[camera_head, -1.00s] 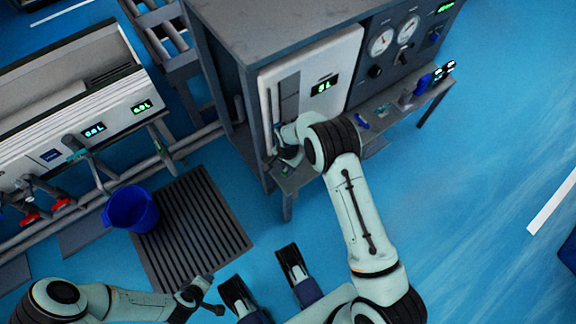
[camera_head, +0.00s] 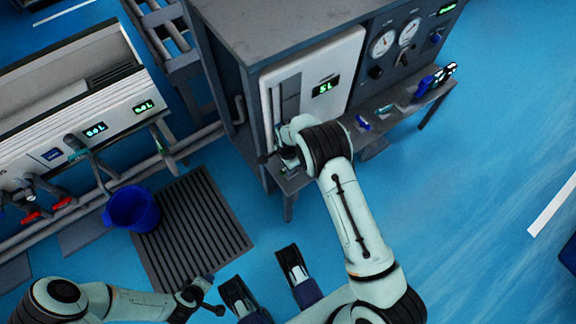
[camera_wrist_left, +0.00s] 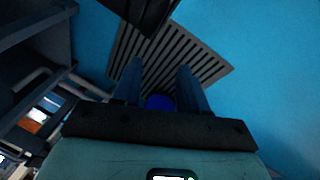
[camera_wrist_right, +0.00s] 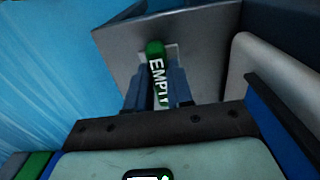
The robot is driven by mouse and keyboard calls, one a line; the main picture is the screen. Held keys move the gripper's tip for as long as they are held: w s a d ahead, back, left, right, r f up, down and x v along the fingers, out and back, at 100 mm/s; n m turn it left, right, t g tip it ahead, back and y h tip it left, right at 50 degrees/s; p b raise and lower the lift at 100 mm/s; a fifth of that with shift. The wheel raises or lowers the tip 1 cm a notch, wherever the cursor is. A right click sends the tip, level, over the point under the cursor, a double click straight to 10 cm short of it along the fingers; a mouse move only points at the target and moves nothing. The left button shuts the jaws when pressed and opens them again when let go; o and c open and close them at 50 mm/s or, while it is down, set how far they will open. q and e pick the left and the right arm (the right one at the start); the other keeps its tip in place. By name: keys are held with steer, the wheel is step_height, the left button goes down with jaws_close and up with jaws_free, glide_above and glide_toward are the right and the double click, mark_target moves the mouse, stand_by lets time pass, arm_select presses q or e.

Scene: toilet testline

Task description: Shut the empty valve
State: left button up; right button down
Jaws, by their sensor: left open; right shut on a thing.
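The empty valve's green handle (camera_wrist_right: 154,50), with a white EMPTY label, shows in the right wrist view between the fingers of my right gripper (camera_wrist_right: 156,88). The gripper is shut on it. In the head view my right gripper (camera_head: 280,158) is at the lower front of the grey cabinet, below the white panel (camera_head: 306,95); the wrist mostly hides the valve. The display (camera_head: 326,88) on that panel seems to read 5L. My left gripper (camera_head: 211,303) is open and empty at the bottom of the head view; its open fingers (camera_wrist_left: 160,78) show over the floor grate in the left wrist view.
A blue bucket (camera_head: 132,209) stands beside the floor grate (camera_head: 200,232). A white trough unit (camera_head: 85,130) with taps and red handles (camera_head: 32,217) is at the left. A narrow shelf (camera_head: 395,108) with small blue items runs along the cabinet front.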

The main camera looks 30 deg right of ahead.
steer(key=c, duration=1)
jaws_free()
arm_select(q)
steer(key=s+d+r+g+p, duration=0.1)
steer(key=s+d+r+p, duration=0.1)
steer(key=s, duration=0.3)
steer(key=shift+s+d+r+g+h+p, duration=0.3)
steer(key=shift+d+r+h+p, duration=0.1)
steer(key=shift+r+p, duration=0.4)
arm_select(e)
step_height(320, 180, up, 14)
steer(key=shift+f, duration=0.25)
arm_select(q)
steer(key=shift+w, duration=0.1)
